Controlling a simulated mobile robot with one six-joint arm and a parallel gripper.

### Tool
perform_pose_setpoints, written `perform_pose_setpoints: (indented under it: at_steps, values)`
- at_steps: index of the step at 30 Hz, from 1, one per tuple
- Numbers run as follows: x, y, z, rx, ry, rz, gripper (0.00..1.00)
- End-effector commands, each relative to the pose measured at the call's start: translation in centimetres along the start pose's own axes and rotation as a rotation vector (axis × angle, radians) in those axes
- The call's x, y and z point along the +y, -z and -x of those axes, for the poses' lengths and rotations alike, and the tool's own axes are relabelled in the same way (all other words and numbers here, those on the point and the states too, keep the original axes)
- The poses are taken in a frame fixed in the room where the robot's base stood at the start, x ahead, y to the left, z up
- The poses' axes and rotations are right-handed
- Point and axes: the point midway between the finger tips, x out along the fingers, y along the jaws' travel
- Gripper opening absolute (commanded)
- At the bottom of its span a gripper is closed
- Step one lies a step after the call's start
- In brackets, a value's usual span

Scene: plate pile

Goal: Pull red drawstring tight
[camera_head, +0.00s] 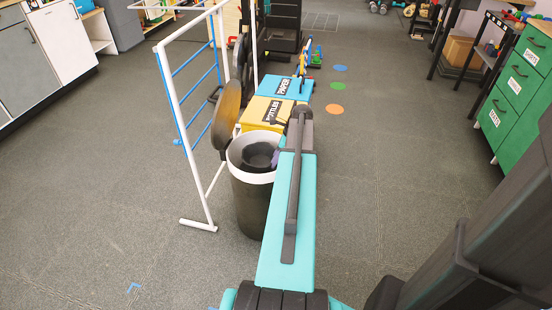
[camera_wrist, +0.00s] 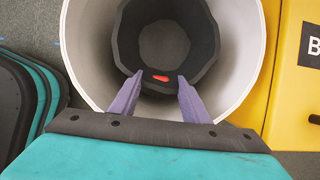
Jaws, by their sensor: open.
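A bin (camera_head: 251,210) with a white rim and dark body stands in the middle of the head view, partly behind my arm. Inside it is a black bag (camera_wrist: 198,28), also in the head view (camera_head: 258,150). A small piece of red drawstring (camera_wrist: 161,78) shows on the near edge of the bag in the wrist view. My gripper (camera_wrist: 158,82) has two purple fingers reaching over the near rim into the bin. They are open, one on each side of the red piece. I cannot tell how deep it lies between them.
A yellow bottles box (camera_head: 254,106) and a blue paper box (camera_head: 268,84) stand behind the bin. Green drawers (camera_head: 520,85) stand right.

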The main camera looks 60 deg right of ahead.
Motion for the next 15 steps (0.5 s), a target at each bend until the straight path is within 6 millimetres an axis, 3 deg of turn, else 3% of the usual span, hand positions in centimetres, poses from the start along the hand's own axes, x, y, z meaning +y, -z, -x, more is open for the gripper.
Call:
perform_pose_setpoints:
  at_steps: [1,8,15]
  values:
    - [0.0,0.02,0.01,0.0,0.0,0.0,0.37]
    - [0.0,0.05,0.03,0.0,0.0,-0.001,0.0]
    - [0.01,0.02,0.2,0.0,-0.001,-0.001,0.0]
